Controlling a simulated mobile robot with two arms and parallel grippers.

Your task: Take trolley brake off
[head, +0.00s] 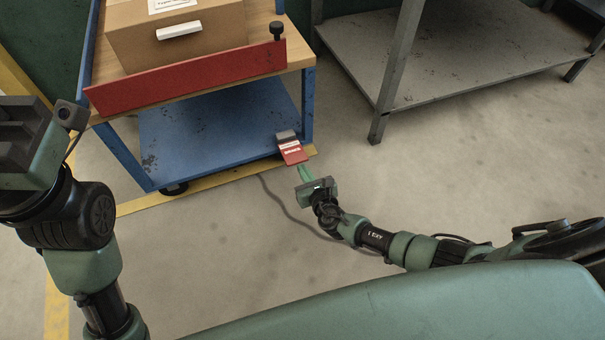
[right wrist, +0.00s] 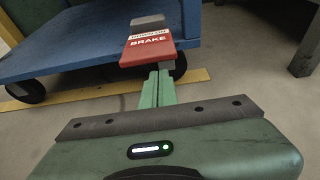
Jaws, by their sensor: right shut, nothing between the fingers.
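The blue trolley (head: 205,128) stands at the upper left on the floor. Its brake pedal (head: 292,151) sticks out at the lower right corner, a red plate marked BRAKE with a grey part behind it. It also shows in the right wrist view (right wrist: 150,50), top middle. My right gripper (head: 304,171) is shut and empty, its green fingers (right wrist: 157,88) pointing at the pedal's near edge. I cannot tell whether they touch it. My left gripper is only partly in view at the left edge; its fingertips cannot be made out.
The trolley carries a cardboard box (head: 180,38) behind a red front board (head: 190,80). A grey metal rack (head: 450,70) stands at the upper right, one leg near the trolley. A yellow floor line (head: 140,204) runs beneath the trolley.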

